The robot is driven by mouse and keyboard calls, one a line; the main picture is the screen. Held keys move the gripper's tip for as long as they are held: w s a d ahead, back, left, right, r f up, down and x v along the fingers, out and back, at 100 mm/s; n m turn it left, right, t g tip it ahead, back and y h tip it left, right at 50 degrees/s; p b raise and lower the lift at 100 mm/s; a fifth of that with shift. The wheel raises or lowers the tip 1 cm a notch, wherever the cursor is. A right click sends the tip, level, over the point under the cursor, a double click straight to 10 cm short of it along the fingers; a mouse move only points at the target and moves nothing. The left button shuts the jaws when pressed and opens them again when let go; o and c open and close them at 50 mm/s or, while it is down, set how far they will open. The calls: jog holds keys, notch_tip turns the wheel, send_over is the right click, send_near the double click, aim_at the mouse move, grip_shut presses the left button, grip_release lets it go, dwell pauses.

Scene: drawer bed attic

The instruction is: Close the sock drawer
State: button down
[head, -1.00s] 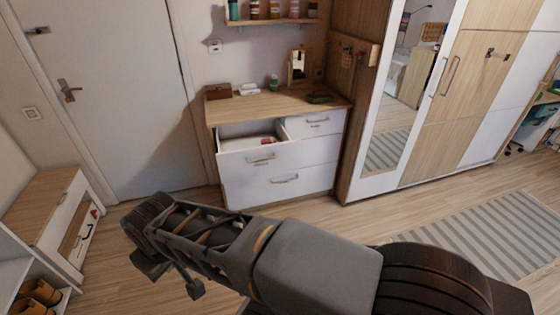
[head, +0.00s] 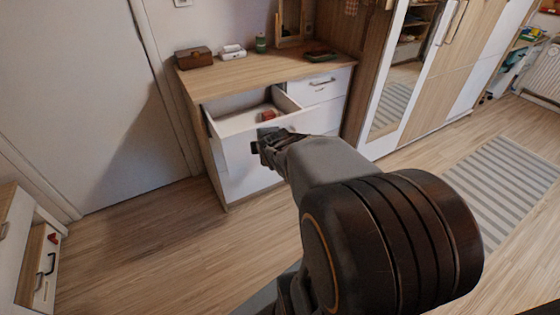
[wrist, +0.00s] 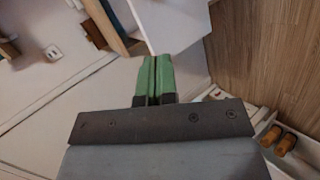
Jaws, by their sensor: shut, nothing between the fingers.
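A white drawer (head: 240,118) at the upper left of the wooden-topped dresser (head: 255,72) stands pulled out, with a small reddish thing (head: 268,115) inside. Any label on it is hidden or unreadable, so I cannot confirm that it is the sock drawer. My gripper (head: 262,146) is in front of this drawer's front and hides part of it. In the wrist view my green fingertips (wrist: 155,72) are pressed together and empty, close to the edge of a white panel (wrist: 172,22) that looks like the drawer. I cannot tell whether they touch it.
A brown box (head: 194,57), a mirror and small items stand on the dresser top. A mirrored wardrobe (head: 395,75) is close on the right, a white door (head: 80,100) on the left. A low cabinet (head: 30,265) stands at the left edge. Wooden floor between is clear.

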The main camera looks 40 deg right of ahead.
jog(key=d+f+n+t+y+b, duration=0.1)
jog(key=d+f+n+t+b, duration=0.3)
jog(key=d+f+n+b, duration=0.45)
jog(key=d+f+n+t+y+b, duration=0.1)
jog(key=d+f+n+t+b, duration=0.4)
jog(key=f+n, duration=0.6)
jog(key=w+d+r+n+g+b, duration=0.1)
jog(key=w+r+n+b, duration=0.1)
jog(key=w, duration=1.1)
jog(key=shift+w+d+r, duration=0.15)
jog(key=shift+w+r, duration=0.05)
jog(key=shift+r, duration=0.05)
jog(key=shift+d, duration=0.1)
